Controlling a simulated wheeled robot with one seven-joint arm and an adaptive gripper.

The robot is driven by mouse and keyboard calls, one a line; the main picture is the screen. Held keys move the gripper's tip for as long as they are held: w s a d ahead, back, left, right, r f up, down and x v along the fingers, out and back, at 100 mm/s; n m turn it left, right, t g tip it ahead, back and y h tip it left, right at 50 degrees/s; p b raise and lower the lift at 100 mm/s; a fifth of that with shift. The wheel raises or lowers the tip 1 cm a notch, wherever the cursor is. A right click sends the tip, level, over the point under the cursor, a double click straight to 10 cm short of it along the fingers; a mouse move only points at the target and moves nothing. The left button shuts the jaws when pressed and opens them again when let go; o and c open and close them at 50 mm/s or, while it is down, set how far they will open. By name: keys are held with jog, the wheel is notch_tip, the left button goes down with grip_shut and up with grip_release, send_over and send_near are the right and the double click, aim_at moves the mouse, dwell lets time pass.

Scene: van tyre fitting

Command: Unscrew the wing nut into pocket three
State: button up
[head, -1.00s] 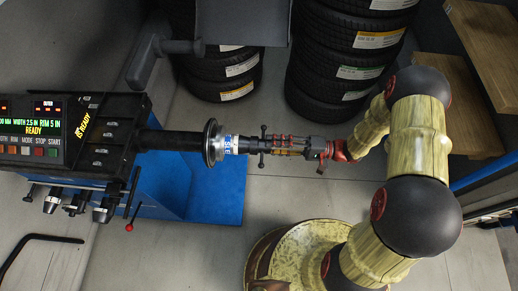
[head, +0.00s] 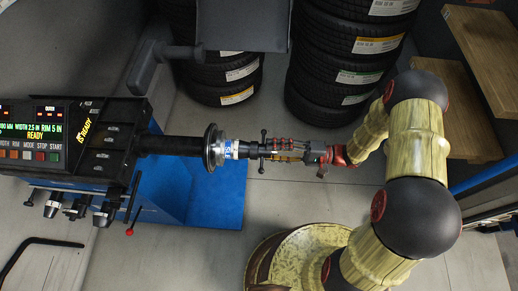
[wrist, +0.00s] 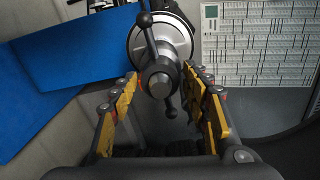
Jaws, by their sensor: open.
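My gripper (head: 270,150) comes in from the right, in line with the shaft. Its yellow-padded fingers are open, one on each side of the hub in the wrist view (wrist: 161,84). I cannot tell whether they touch it.
The balancer's black top (head: 105,140) at the left has several small pockets; I cannot read their numbers. A blue panel (head: 190,195) lies below the shaft. Tyre stacks (head: 340,75) stand behind. Hanging tools (head: 75,205) and a red-tipped lever (head: 131,215) are at the lower left.

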jog(key=m+p, duration=0.2)
jog(key=m, duration=0.2)
jog(key=shift+r+m+p, duration=0.1)
jog(key=shift+m+p, duration=0.2)
jog(key=m+p, duration=0.2)
jog(key=m, duration=0.1)
jog(key=m+p, duration=0.2)
jog(key=m, duration=0.2)
jog(key=shift+m, duration=0.4)
jog(key=shift+m+p, duration=0.8)
jog(key=shift+m, duration=1.1)
jog(key=c, duration=0.3)
